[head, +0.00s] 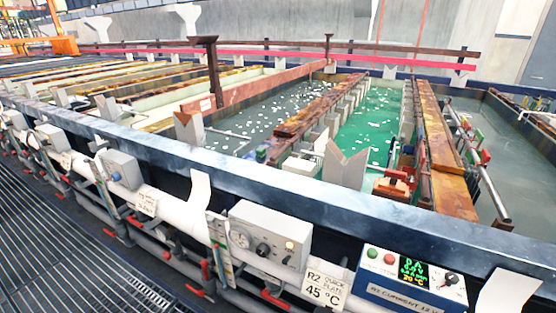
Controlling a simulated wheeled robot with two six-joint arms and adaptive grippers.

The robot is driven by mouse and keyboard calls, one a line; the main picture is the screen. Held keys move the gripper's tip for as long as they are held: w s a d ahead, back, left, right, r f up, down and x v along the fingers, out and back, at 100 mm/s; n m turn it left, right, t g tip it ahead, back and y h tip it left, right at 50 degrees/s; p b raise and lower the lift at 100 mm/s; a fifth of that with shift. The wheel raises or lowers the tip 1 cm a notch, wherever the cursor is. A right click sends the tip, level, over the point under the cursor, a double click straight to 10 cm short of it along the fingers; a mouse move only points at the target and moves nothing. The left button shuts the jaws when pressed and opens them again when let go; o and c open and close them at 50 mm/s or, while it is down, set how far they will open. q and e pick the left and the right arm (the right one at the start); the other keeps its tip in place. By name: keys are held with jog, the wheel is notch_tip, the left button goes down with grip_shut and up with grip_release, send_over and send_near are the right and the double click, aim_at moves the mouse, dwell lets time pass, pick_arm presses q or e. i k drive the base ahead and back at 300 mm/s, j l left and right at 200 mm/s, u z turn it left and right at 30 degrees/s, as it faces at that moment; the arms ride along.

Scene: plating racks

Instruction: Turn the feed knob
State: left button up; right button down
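A blue control box (400,297) stands at the front right, below the tank rim. Its face has a lit green display (413,270), a green button, a red button and a black knob (451,279) at the right. To its left a grey box (272,221) carries a round dial (241,240), dark knobs (263,249) and a yellow lamp (289,245). I cannot read a label that says which knob is the feed knob. Neither of my grippers is in the head view, and nothing touches these knobs.
Plating tanks with green liquid (372,130) lie behind the dark front rail (300,190). A white pipe (180,212) with red-handled valves runs below it. A sign (325,286) reading 45 °C hangs between the boxes. A grated walkway (60,260) is clear at the left.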

aim_at(116, 176)
jog(key=u, duration=1.35)
